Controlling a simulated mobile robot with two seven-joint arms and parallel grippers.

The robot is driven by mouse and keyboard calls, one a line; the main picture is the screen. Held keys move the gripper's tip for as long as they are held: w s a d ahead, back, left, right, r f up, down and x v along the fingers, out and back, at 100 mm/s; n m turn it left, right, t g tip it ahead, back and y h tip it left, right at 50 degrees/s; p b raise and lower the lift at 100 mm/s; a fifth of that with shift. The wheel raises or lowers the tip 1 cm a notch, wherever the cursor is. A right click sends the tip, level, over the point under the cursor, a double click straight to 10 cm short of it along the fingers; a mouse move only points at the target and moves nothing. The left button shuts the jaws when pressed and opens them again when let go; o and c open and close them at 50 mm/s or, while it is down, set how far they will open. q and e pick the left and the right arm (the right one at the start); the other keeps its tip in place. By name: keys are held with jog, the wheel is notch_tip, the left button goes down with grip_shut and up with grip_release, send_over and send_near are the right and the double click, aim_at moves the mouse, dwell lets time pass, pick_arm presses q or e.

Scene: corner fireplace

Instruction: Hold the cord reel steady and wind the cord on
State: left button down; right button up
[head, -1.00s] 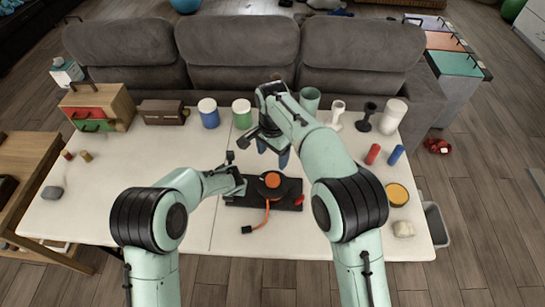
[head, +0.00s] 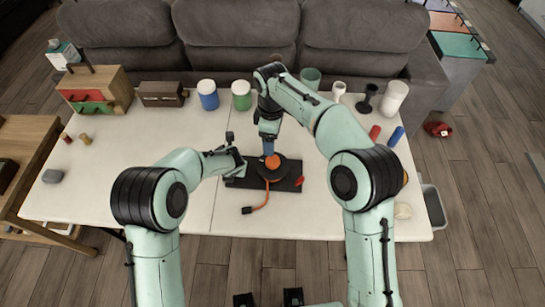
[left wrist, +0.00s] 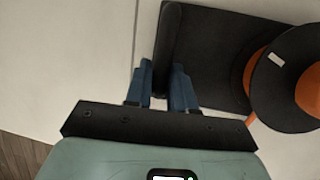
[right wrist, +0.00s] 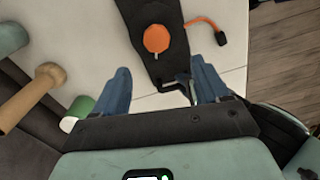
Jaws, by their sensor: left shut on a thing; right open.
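The cord reel, a black disc (head: 282,174) with an orange hub (head: 272,161), sits on a black base plate (head: 289,186) near the table's front middle. Its orange cord (head: 266,197) trails forward to a black plug (head: 247,210). My left gripper (head: 237,167) is shut on a black bar-like handle (left wrist: 170,35) at the plate's left end. My right gripper (head: 268,146) is open and empty just behind and above the reel, pointing down. The right wrist view shows the orange hub (right wrist: 156,39) ahead of its parted fingers (right wrist: 162,72). A small red part (head: 299,181) shows at the plate's right end.
On the white table (head: 170,205), a wooden drawer box (head: 95,92), a brown box (head: 161,94), blue (head: 208,96) and green (head: 241,96) canisters stand at the back. Red (head: 375,132) and blue (head: 396,138) cylinders lie right.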

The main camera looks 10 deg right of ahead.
aim_at(272, 160)
pick_arm(q)
jog(key=shift+f, duration=0.1)
pick_arm(e)
notch_tip(272, 160, down, 11)
jog(key=n, duration=1.2)
jog(key=shift+w+d+f, duration=0.1)
jog(key=shift+f, duration=0.1)
jog(key=c, duration=1.1)
jog(key=shift+o, duration=0.2)
jog(key=shift+m, duration=0.4)
